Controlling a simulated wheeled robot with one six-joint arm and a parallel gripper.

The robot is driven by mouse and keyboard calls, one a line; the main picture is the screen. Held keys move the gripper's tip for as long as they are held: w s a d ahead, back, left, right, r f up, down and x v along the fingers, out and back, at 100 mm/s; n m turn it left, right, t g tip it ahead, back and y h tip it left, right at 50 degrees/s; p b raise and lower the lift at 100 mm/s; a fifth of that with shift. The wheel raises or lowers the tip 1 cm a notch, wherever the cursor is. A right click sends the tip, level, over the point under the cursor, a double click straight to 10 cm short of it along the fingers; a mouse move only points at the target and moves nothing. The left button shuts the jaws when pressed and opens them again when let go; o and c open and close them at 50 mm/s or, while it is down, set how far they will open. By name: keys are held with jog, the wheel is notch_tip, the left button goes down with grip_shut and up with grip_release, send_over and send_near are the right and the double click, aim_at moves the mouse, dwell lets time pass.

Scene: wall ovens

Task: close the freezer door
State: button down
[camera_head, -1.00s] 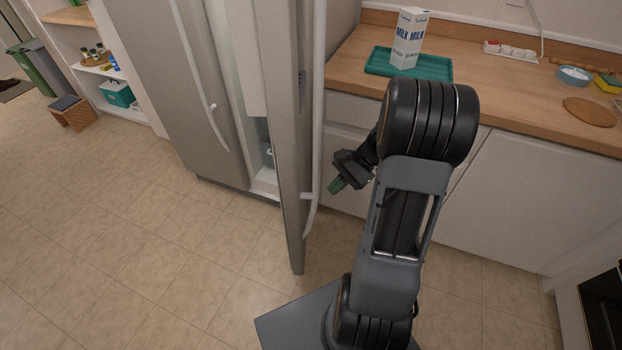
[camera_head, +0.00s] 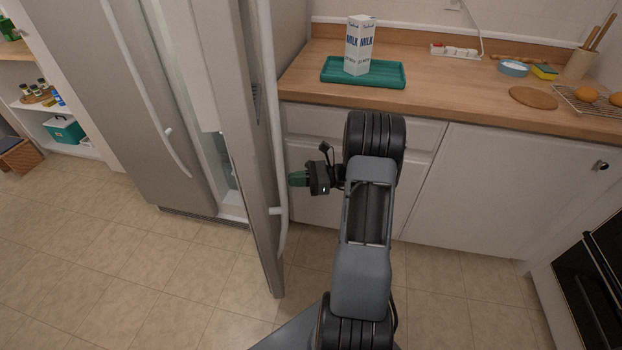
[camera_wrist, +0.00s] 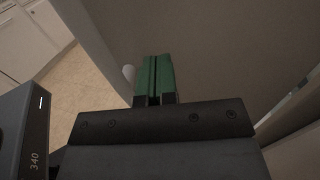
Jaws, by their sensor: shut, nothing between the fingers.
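The open freezer door (camera_head: 246,170) of the grey side-by-side fridge stands swung out, nearly edge-on in the head view. Its long pale handle (camera_head: 274,120) is on the face turned toward my arm. My gripper (camera_head: 298,179) is just right of that handle, its green fingers pointing left at the door. In the wrist view the fingers (camera_wrist: 155,78) are together and empty, in front of the broad dull door face (camera_wrist: 215,50). A white bit of handle (camera_wrist: 129,74) shows left of them. I cannot tell whether the fingers touch the door.
The other fridge door (camera_head: 125,100) looks closed. White cabinets (camera_head: 455,190) and a wooden counter (camera_head: 440,97) with a milk carton (camera_head: 358,50) on a green tray (camera_head: 385,84) stand behind and right of my arm. The tiled floor (camera_head: 120,260) left of the door is clear.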

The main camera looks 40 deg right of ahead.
jog(key=shift+x, duration=3)
